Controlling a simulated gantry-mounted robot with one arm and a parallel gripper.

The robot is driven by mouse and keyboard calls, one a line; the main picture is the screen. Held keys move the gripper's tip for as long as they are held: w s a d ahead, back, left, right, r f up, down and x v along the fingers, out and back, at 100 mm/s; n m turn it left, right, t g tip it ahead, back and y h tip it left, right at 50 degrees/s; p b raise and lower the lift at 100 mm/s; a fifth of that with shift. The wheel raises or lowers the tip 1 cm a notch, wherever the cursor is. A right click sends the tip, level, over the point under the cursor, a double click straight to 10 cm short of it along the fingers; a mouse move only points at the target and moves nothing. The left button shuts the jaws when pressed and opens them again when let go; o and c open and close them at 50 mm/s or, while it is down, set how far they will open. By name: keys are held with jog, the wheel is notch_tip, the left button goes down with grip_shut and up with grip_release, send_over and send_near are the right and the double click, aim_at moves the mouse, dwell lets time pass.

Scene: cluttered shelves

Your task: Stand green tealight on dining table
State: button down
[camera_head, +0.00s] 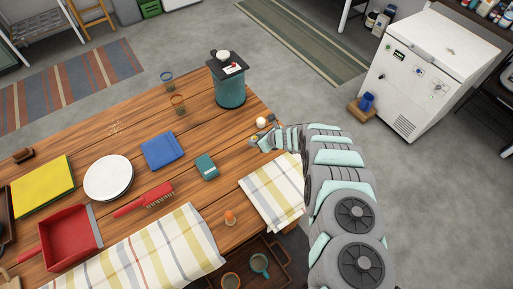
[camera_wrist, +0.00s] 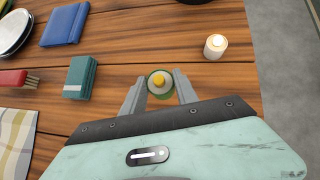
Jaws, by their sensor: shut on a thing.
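In the head view my gripper (camera_head: 258,139) is at the table's right side, and the tealight is too small there to make out well. The table (camera_head: 215,135) is wide and planked.
A lit white candle (camera_wrist: 215,46) stands close to the right of the gripper. A teal box (camera_wrist: 80,77) and blue cloth (camera_wrist: 65,24) lie left. A checked cloth (camera_head: 270,190) lies near the arm; a teal canister (camera_head: 230,88) stands behind. Bare wood surrounds the tealight.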

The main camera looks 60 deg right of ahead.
jog(key=shift+f+b, duration=1.05)
jog(key=shift+f, duration=1.45)
jog(key=shift+d, duration=0.1)
jog(key=shift+f, duration=0.25)
jog(key=c, duration=0.9)
grip_release()
jog(key=shift+c, duration=0.2)
jog(key=shift+r, duration=0.2)
jog(key=shift+s+r+p, duration=0.15)
jog(key=shift+r+p, duration=0.15)
jog(key=p+v, duration=0.6)
jog(key=v, duration=0.5)
jog(key=shift+s+p, duration=0.2)
jog(key=shift+p, duration=0.2)
